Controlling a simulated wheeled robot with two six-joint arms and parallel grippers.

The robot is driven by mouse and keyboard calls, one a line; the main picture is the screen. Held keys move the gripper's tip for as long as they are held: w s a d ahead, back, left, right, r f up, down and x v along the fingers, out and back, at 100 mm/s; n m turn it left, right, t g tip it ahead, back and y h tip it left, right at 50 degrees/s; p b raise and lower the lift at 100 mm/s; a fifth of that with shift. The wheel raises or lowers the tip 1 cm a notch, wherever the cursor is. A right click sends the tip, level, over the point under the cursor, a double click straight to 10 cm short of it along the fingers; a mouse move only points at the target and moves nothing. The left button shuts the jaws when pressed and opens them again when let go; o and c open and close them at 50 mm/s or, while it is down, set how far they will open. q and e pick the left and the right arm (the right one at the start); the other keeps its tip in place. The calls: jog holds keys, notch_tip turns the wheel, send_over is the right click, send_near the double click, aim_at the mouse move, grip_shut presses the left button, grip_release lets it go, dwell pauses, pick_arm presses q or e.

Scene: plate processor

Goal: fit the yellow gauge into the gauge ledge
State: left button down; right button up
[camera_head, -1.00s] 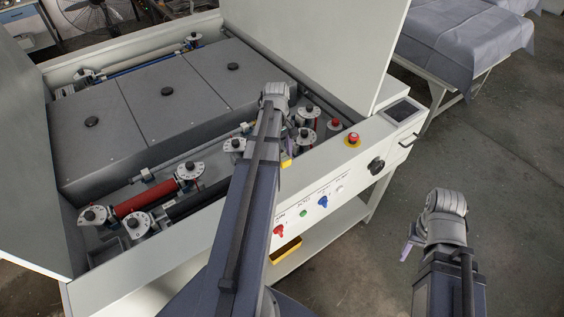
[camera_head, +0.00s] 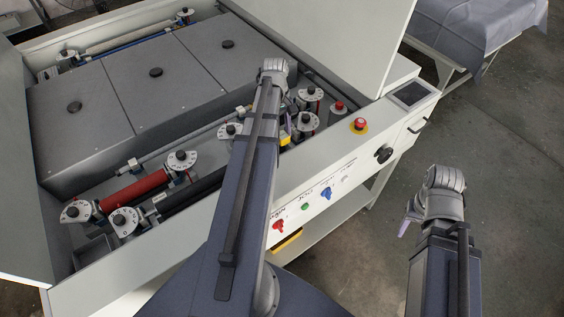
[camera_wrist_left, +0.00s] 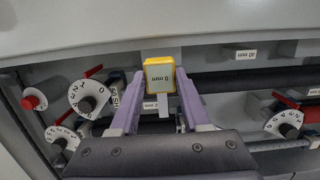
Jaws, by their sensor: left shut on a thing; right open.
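My left gripper (camera_wrist_left: 160,95) is shut on the yellow gauge (camera_wrist_left: 159,74), a small yellow block with a pale face marked "0 mm". It holds the gauge over the open front part of the machine, close to the pale front wall. In the head view the gauge (camera_head: 284,140) shows only as a small yellow patch beside my left arm, which hides most of that gripper. I cannot tell the gauge ledge apart for certain; a pale label (camera_wrist_left: 157,104) shows just below the gauge between the fingers. My right gripper (camera_head: 405,226) is open and empty, off the machine's right side.
Numbered dials (camera_wrist_left: 88,98) stand on both sides of the left gripper, with dark rollers (camera_wrist_left: 240,82) to its right. A red button (camera_head: 360,124) and a black knob (camera_head: 384,154) sit on the front. The floor (camera_head: 510,190) at right is clear.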

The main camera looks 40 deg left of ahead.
pick_arm(q)
notch_tip(320, 180, down, 13)
jog(key=b, duration=1.2)
jog(key=shift+f, duration=0.15)
pick_arm(e)
notch_tip(320, 180, down, 13)
jog(key=shift+f, duration=0.15)
pick_arm(q)
jog(key=shift+f, duration=0.1)
pick_arm(e)
jog(key=shift+f, duration=0.1)
pick_arm(q)
jog(key=shift+f+b, duration=0.25)
jog(key=shift+b, duration=0.1)
jog(key=shift+c, duration=1.9)
grip_release()
pick_arm(e)
jog(key=shift+f, duration=0.25)
pick_arm(q)
jog(key=shift+r, duration=0.15)
pick_arm(e)
jog(key=shift+r, duration=0.15)
